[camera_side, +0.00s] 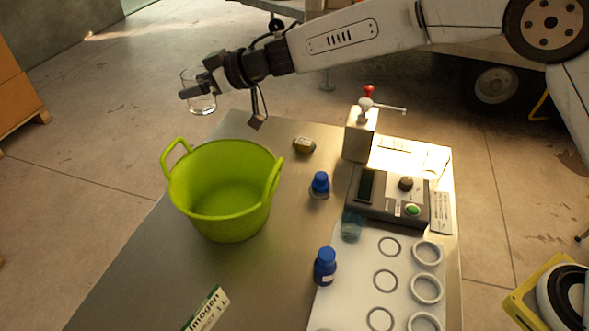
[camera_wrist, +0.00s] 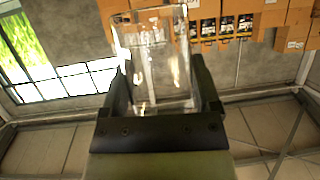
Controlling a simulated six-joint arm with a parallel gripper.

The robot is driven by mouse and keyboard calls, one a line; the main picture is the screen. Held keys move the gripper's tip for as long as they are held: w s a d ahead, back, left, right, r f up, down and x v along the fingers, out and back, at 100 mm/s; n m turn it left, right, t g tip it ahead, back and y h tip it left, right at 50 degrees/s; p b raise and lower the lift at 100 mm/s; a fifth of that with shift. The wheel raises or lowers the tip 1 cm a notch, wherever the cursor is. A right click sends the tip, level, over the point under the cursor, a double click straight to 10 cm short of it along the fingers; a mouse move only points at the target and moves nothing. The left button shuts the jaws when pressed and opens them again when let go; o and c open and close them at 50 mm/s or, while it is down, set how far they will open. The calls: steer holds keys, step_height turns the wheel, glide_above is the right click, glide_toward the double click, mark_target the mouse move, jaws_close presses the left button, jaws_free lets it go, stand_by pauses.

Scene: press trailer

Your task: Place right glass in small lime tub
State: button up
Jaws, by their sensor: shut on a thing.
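My gripper (camera_side: 198,90) is shut on a clear glass (camera_side: 201,105), high at the upper left of the side view. The glass also shows between the two fingers in the wrist view (camera_wrist: 158,62). The lime tub (camera_side: 225,207) stands on the metal table, below and slightly right of the glass in the side view. It has two handles and looks empty inside. The glass is apart from the tub, beyond its far rim in the picture.
The metal table (camera_side: 150,280) also holds two blue-capped bottles (camera_side: 320,184), a small dark-yellow item (camera_side: 304,145), a device with a green button (camera_side: 390,197), a dispenser with a red top (camera_side: 361,130) and a white sheet with several rings (camera_side: 427,288). A label (camera_side: 207,309) lies at the front.

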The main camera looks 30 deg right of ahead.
glide_above(178, 166)
steer(key=s+d, duration=0.2)
steer(key=s, duration=0.1)
steer(key=shift+w+d+f, duration=0.15)
steer(key=shift+d+f, duration=0.05)
steer(key=shift+f, duration=1.1)
steer(key=shift+w+d+f, duration=0.15)
steer(key=shift+f, duration=1.15)
steer(key=shift+f, duration=0.1)
step_height(178, 166, down, 10)
steer(key=shift+f, duration=0.45)
steer(key=o, duration=1.2)
steer(key=shift+c, duration=0.2)
